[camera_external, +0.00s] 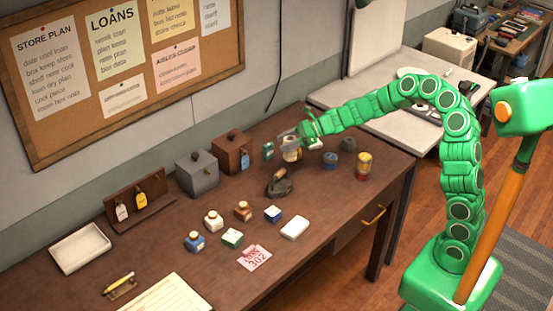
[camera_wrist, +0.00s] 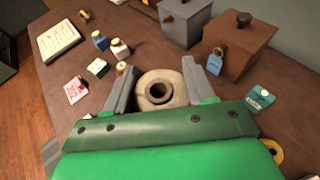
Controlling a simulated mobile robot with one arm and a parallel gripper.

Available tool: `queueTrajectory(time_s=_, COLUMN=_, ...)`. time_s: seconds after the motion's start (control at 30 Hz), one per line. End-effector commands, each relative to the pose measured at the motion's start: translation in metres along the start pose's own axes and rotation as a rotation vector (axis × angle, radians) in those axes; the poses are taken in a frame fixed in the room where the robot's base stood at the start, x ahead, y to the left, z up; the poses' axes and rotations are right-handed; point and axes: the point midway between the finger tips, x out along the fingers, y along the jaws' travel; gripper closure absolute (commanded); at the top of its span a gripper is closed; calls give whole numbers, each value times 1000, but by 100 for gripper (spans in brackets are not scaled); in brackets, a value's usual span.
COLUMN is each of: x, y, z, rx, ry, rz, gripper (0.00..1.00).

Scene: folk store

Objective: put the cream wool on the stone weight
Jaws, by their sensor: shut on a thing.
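The cream wool (camera_wrist: 147,82) is a pale roll with a dark round hole. It is between the two grey fingers of my gripper (camera_wrist: 160,85) in the wrist view. My gripper (camera_external: 291,146) is shut on the wool (camera_external: 291,155) at the back of the desk in the external view, beside the brown box. A small grey rounded thing (camera_external: 347,144), perhaps the stone weight, is to the right of my gripper, apart from the wool. I cannot be sure of it at this size. It does not show in the wrist view.
A dark flat iron (camera_external: 280,185) stands in front of my gripper. A grey box (camera_external: 197,177) and a brown box (camera_external: 231,154) stand to its left. Several small bottles and boxes stand at centre-left.

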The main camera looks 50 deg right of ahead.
Motion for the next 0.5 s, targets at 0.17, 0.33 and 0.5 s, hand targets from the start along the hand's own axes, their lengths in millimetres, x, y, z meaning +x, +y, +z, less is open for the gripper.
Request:
queueTrajectory(time_s=0.17, x=-40, y=-25, z=-9, rx=11, ry=-5, rz=-36, gripper=75)
queueTrajectory(time_s=0.33, x=-76, y=-44, z=-19, rx=20, ry=-6, rz=-67, gripper=75)
queueTrajectory(time_s=0.5, x=-114, y=-59, z=-30, rx=31, ry=-7, rz=-94, gripper=75)
